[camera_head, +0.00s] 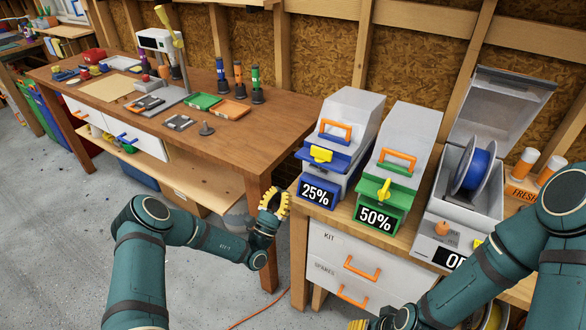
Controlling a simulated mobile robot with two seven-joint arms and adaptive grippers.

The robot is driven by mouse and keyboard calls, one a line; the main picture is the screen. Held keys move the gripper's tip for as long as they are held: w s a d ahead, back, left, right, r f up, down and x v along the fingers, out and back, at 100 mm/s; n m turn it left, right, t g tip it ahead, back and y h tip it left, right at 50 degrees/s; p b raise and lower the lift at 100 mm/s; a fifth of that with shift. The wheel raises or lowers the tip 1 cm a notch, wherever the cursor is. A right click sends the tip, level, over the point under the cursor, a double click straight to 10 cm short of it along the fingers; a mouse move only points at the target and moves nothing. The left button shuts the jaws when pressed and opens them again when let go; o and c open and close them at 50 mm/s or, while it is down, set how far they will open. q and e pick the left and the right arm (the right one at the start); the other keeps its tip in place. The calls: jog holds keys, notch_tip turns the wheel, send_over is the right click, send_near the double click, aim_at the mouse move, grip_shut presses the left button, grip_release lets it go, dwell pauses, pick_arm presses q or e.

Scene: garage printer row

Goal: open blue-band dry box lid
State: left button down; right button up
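The blue-band dry box (345,118) stands at the left end of the printer row bench, with a blue front band, an orange handle (335,130) and a "25%" label. Its lid looks closed. Its yellow latch (320,154) lies crosswise, unlike the upright one on the green-band box. My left gripper (274,201) is in front of and left of the blue-band box, apart from it. Its yellow fingers are spread and hold nothing. My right gripper (358,325) shows only a yellow tip at the bottom edge; the rest is cut off.
The green-band "50%" box (408,135) stands close on the right. Beyond it, a third box (480,215) has its lid (500,105) raised and a blue spool (475,170) inside. Drawers (355,265) are below. A wooden workbench (235,140) stands at left.

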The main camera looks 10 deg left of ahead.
pick_arm(q)
jog(key=x, duration=1)
jog(key=shift+a, duration=0.2)
